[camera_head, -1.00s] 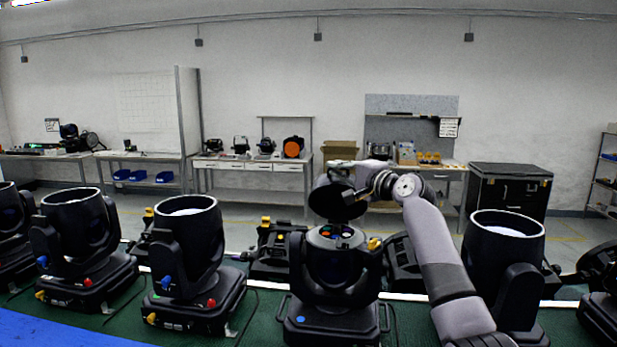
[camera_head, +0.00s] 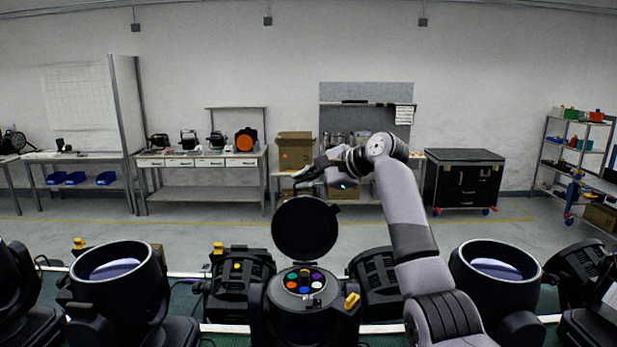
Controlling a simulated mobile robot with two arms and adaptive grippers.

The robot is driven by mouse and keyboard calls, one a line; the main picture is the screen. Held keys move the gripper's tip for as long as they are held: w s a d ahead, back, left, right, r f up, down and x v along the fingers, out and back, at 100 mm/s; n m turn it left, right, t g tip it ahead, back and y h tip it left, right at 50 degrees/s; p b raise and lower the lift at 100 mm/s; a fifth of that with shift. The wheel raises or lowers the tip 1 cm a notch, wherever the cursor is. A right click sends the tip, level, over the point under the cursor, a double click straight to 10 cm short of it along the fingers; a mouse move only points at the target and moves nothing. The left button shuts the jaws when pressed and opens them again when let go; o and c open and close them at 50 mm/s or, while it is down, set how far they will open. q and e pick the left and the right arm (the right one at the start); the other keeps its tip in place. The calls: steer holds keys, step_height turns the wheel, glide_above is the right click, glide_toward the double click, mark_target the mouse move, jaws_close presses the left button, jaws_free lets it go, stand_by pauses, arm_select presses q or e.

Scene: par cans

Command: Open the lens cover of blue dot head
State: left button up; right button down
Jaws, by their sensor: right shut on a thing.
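The moving head (camera_head: 303,320) stands at bottom centre; its base, with any blue dot, is below the picture now. Its round black lens cover (camera_head: 305,228) stands nearly upright at the back of the opened top. Under it several coloured lenses (camera_head: 304,281) are exposed. My left gripper is not in view.
Other moving heads stand close by at left (camera_head: 118,270) and right (camera_head: 495,268). Black par lights (camera_head: 238,282) sit behind. A workbench (camera_head: 200,161), a cardboard box (camera_head: 295,150) and a black case (camera_head: 465,178) are farther back, across open floor.

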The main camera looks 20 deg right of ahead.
steer(key=shift+a+f+g, duration=0.3)
steer(key=shift+a+f, duration=0.1)
steer(key=shift+f, duration=0.3)
steer(key=c, duration=1.8)
jaws_free()
steer(key=shift+w+a, duration=0.1)
steer(key=shift+a, duration=0.05)
steer(key=shift+o, duration=0.4)
steer(key=shift+w+r, duration=0.15)
steer(key=shift+r, duration=0.2)
steer(key=v, duration=1.2)
steer(key=shift+d+f, duration=0.2)
